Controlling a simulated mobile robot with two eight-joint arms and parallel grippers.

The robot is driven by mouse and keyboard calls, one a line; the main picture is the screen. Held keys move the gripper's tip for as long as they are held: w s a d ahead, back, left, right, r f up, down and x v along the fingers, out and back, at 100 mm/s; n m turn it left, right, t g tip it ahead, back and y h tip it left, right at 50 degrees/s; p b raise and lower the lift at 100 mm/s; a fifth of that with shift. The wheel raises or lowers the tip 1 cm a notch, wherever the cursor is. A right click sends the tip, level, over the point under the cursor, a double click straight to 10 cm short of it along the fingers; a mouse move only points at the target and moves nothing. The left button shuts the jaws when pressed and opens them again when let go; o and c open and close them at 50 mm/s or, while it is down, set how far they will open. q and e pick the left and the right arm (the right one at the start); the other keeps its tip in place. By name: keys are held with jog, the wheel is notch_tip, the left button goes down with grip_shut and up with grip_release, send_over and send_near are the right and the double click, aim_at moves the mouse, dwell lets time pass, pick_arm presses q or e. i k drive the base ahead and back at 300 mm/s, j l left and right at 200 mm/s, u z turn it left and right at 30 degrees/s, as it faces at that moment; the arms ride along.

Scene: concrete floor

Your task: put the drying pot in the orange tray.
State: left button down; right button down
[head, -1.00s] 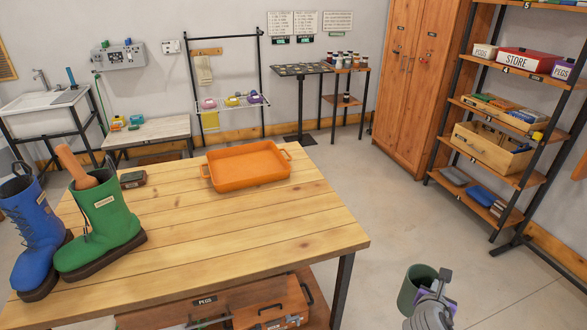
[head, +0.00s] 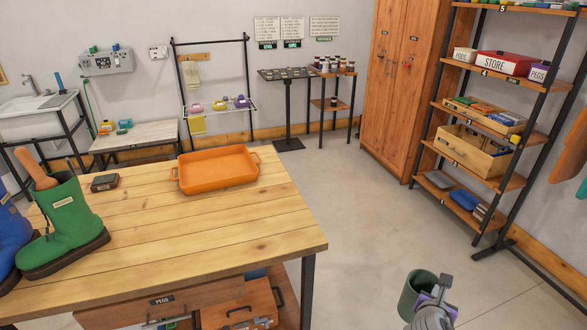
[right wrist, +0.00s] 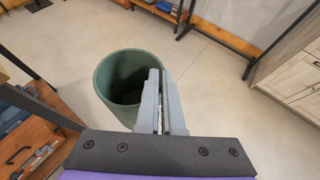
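The orange tray (head: 217,183) lies empty at the far side of the wooden table, with a handle at each end. My left gripper is not in view.
Shelving (head: 490,125) stands at the right, with open floor between.

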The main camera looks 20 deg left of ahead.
aim_at(218, 174)
jog(key=l, duration=0.35)
jog(key=i+l, duration=0.1)
jog(key=l, duration=0.25)
jog(key=l+u, duration=0.15)
jog(key=u, duration=0.2)
jog(key=l+u, duration=0.15)
jog(key=u, duration=1.3)
